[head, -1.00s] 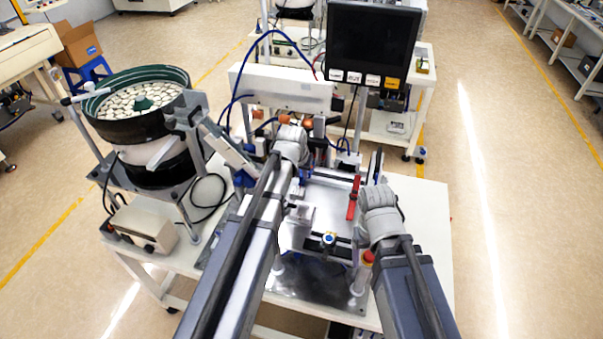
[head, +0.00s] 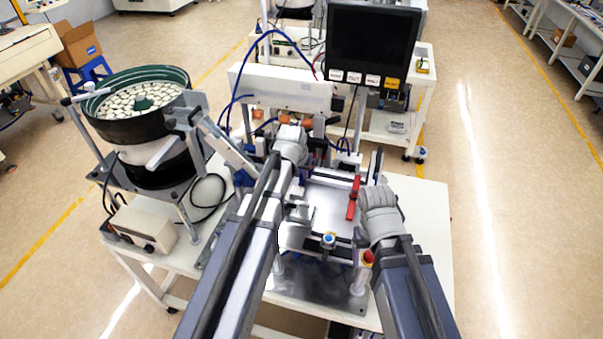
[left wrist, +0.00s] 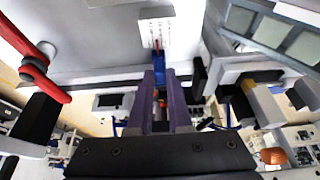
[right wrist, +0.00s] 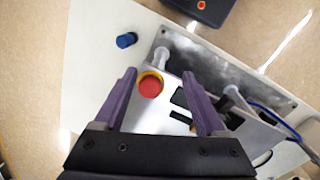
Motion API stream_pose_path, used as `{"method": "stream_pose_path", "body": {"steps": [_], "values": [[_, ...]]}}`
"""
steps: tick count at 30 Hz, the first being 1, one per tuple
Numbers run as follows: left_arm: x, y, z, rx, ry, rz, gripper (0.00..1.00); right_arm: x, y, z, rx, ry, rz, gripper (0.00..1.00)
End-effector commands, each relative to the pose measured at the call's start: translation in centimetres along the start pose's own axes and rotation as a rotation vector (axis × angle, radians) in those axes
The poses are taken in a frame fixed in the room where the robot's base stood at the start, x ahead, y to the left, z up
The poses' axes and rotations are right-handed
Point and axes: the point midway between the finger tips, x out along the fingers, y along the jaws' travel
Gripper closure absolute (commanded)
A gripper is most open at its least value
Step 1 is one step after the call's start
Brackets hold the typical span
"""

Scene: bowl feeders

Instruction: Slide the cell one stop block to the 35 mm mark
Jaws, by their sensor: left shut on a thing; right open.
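In the left wrist view, my left gripper (left wrist: 161,82) is shut on a small blue block, which I take as the stop block (left wrist: 158,70). A thin red pointer stands at the block's far end, against a white scale plate (left wrist: 156,33). The scale's marks are too small to read. In the head view my left arm hides the block and the fingertips. In the right wrist view, my right gripper (right wrist: 160,76) is open and empty, with a red push button (right wrist: 151,86) showing between its fingers.
A red bar handle (head: 353,198) stands right of the left gripper on the fixture. A green bowl feeder (head: 140,100) full of pale parts stands at left, and a dark monitor (head: 372,45) behind. A blue cap (right wrist: 126,40) shows near the button. The white table's right side (head: 428,225) is clear.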

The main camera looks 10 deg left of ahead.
Motion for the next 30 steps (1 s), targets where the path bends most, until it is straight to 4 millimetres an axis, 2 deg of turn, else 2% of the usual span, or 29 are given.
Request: {"method": "stream_pose_path", "body": {"steps": [4,5,13,23,30], "values": [[0.0,0.0,0.0,0.0,0.0,-0.001,1.0,0.0,0.0,0.0,0.0,0.0,0.0,0.27],[0.0,0.0,0.0,0.0,0.0,-0.001,0.81,0.0,0.0,0.0,0.0,0.0,0.0,0.27],[0.0,0.0,0.0,0.0,0.0,-0.001,0.53,0.0,0.0,0.0,0.0,0.0,0.0,0.27],[-0.3,0.0,0.0,0.0,0.0,0.0,0.53,-0.2,0.0,0.0,0.0,0.0,0.0,0.27],[-2.2,0.0,-0.1,0.0,0.0,0.0,0.53,-2.0,0.2,0.1,0.003,0.0,-0.001,0.27]]}}
